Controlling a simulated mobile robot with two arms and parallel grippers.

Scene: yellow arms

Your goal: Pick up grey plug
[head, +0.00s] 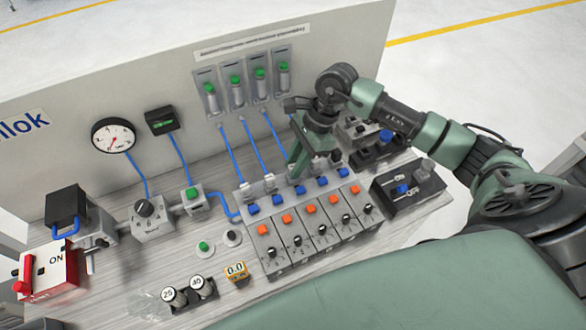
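My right arm comes in from the right, and its green gripper (314,160) points down over the back of the valve block (290,262). Its fingertips are close to the grey fittings behind the blue buttons. Whether they touch, or hold anything, I cannot tell. A grey plug-like piece (424,169) sticks up from a black box (408,205) to the right of the gripper, beside a blue piece (402,189). The gripper is apart from that box. Other grey fittings (270,183) stand at the back of the block with blue hoses. My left gripper is not in view.
A back panel (90,80) with a gauge (113,135) and green-topped cylinders (236,87) rises behind the bench. Blue hoses run down to the block. Another black box with a blue knob (386,137) stands right of the gripper. A red-and-white switch box (48,270) is at left.

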